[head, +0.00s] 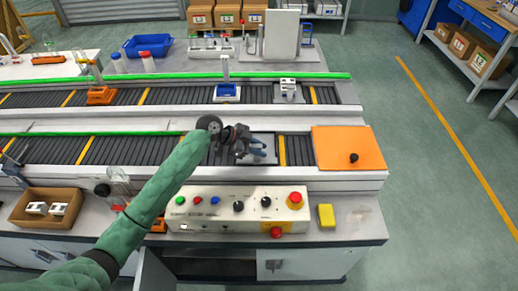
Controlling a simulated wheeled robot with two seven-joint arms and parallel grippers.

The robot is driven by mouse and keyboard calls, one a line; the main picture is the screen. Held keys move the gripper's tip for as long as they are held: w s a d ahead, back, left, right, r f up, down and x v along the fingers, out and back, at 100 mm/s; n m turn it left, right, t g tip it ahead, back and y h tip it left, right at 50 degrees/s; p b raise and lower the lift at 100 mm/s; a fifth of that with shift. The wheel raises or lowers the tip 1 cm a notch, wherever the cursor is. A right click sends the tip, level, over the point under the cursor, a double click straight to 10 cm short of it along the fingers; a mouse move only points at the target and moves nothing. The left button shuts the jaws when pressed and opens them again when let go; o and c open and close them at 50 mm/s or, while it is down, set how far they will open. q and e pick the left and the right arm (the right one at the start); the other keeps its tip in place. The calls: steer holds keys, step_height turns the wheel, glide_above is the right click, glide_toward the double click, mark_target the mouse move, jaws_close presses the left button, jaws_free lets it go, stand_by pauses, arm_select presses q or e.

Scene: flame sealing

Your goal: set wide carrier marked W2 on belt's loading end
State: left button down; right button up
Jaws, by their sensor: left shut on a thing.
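My left gripper (250,143) reaches over the near belt (130,151) and is shut on a small blue-grey thing (258,152), mostly hidden by the fingers. I cannot tell if this is the wide carrier, and no W2 mark is readable. The held thing is at a pale metal plate (263,139) set in the near belt; I cannot tell whether it touches. On the far belt are an orange carrier (101,96), a blue carrier (227,92) and a white carrier (288,87). My right gripper is not in view.
An orange panel (340,140) with a black knob covers the near belt's right end. In front are a control box (225,203) with buttons and a yellow block (326,216). A cardboard box (30,218) of white pieces sits at left. Bottles and a blue bin (148,46) stand behind.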

arm_select(q)
steer(key=c, duration=1.2)
jaws_free()
steer(key=shift+c, duration=0.2)
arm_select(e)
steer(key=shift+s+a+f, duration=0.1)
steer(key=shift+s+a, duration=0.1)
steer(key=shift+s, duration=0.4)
arm_select(q)
steer(key=shift+a+r, duration=0.1)
steer(key=shift+a, duration=0.15)
steer(key=shift+b+v, duration=0.85)
steer(key=shift+v, duration=0.3)
steer(key=b+v, duration=0.3)
steer(key=v, duration=0.6)
steer(key=shift+r, duration=0.2)
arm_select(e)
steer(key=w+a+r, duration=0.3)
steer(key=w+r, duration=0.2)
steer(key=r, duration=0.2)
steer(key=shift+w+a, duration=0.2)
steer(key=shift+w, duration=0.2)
